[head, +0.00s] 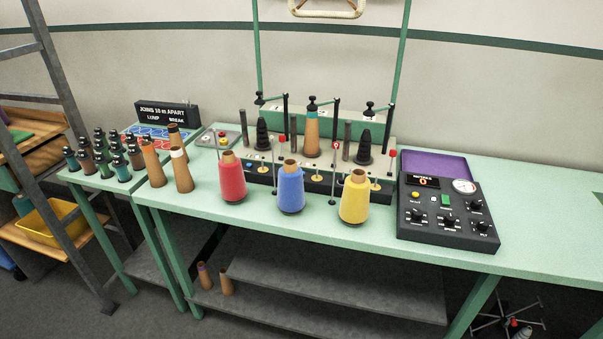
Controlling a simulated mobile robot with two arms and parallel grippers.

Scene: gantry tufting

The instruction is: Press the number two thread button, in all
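No button that I can read as number two shows; the markings are too small. A black control box (447,228) stands on the right of the green table, with a small red-lit display (423,182), a yellow button (415,194), a green button (446,200), several black knobs and a round white gauge (464,186). A long thread stand (318,186) with a dark front runs along the middle back. It carries posts, black cones and a brown cone (312,130). Red (231,180), blue (291,190) and yellow (355,198) thread cones stand before it. Neither gripper is in view.
Bare brown cones (153,163) and several small dark bobbins (103,152) stand at the left. A small grey box (218,137) with red and yellow buttons sits behind. A black sign (167,113) stands at the back left. The green table (545,222) is clear right of the control box.

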